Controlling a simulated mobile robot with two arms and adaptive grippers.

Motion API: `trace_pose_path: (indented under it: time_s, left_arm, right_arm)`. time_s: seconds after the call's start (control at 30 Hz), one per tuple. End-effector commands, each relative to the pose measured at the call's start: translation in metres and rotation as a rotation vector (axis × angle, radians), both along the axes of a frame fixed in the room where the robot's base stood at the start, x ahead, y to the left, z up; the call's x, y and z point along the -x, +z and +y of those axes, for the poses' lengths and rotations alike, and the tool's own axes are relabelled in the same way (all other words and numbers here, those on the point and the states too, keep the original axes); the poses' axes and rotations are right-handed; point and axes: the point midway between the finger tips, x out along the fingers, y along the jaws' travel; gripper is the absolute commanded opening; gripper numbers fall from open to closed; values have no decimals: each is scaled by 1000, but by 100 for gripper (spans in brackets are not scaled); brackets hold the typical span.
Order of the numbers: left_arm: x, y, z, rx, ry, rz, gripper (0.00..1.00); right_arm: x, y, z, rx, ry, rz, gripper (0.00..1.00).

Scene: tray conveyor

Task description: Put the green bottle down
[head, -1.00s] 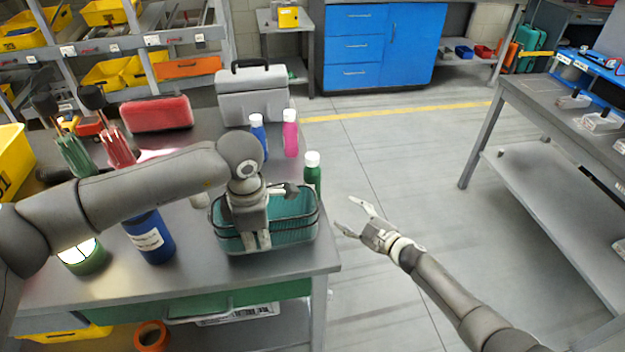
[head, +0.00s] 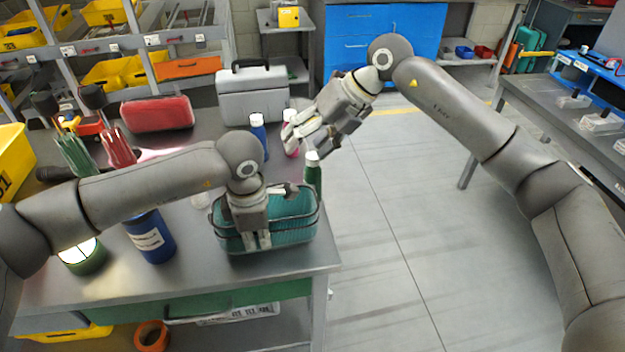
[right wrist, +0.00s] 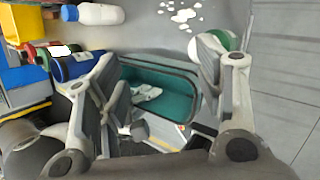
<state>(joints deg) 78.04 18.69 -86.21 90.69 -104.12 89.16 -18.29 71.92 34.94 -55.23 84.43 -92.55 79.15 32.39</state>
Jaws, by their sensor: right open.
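The green bottle (head: 313,178) with a white cap stands upright on the table behind the right end of the teal basket (head: 285,236). My right gripper (head: 300,145) is open above and beside it, near its cap, and partly hides the pink bottle (head: 290,148). In the right wrist view, the green and white bottle top (right wrist: 222,38) shows behind the right finger, not between the fingers. My left gripper (head: 256,240) is down at the basket's near rim; I cannot tell whether it is shut on it.
A blue bottle (head: 258,128) stands left of the pink one, in front of a grey toolbox (head: 252,95). A large blue container (head: 150,240) stands left of the basket. The table's right edge is close to the basket, with open floor beyond.

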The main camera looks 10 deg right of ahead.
Motion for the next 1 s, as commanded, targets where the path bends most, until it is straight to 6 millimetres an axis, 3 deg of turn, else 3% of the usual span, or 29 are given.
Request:
trace_pose_path:
  time_s: [0.1,0.3,0.43,0.7,1.0]
  left_arm:
    - [0,0,0,0,0,0,0]
    - [0,0,0,0,0,0,0]
    - [0,0,0,0,0,0,0]
    - [0,0,0,0,0,0,0]
    - [0,0,0,0,0,0,0]
  right_arm:
    - [4,3,-5,217,33,-73,62]
    - [4,11,-19,439,33,-155,62]
    - [2,9,-21,488,29,-173,62]
    - [-14,-34,-16,493,28,-172,62]
    - [-22,-54,-13,491,29,-175,62]
